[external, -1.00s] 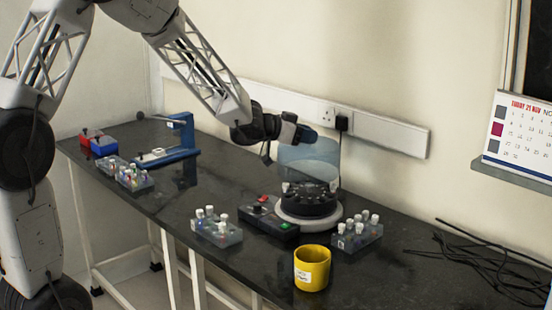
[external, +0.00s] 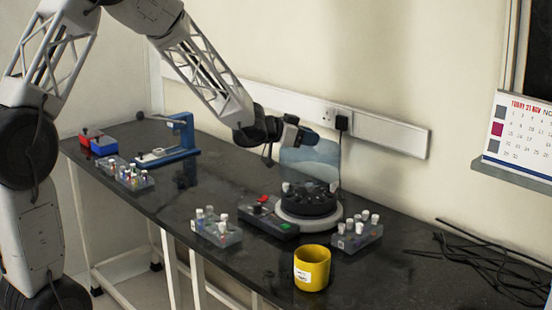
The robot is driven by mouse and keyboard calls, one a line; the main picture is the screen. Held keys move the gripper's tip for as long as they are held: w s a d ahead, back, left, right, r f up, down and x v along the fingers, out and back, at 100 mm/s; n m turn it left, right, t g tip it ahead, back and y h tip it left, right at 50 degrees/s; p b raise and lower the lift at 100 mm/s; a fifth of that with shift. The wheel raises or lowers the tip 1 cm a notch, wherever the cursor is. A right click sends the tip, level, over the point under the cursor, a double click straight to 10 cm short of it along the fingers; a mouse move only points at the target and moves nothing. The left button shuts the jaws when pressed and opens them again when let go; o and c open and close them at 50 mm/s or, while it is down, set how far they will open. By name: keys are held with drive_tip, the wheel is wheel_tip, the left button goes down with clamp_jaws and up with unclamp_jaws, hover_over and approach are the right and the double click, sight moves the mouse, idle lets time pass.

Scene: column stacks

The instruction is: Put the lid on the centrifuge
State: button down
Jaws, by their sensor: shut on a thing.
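The centrifuge (external: 308,201) stands on the dark bench, with a round black rotor on a pale round base. Its control box with a red knob and a green button (external: 270,217) sits at its front left. A clear, bluish lid (external: 308,157) is at the back of the centrifuge, above the rotor, and looks tilted. My gripper (external: 296,138) is shut on the lid near its upper edge, above and behind the rotor. The fingertips are small and partly hidden, and I cannot tell whether the lid touches the centrifuge.
Tube racks stand left (external: 217,228) and right (external: 356,234) of the centrifuge. A yellow mug (external: 312,267) is in front. Black cables (external: 490,265) lie at the right. A blue stand (external: 178,140), another rack (external: 130,175) and red and blue boxes (external: 98,142) are at the left. A socket rail (external: 385,137) runs along the wall.

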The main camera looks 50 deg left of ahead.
drive_tip(key=shift+f, duration=1.25)
drive_tip(key=shift+f, duration=3.95)
idle(1.8)
drive_tip(key=shift+c, duration=1.3)
unclamp_jaws()
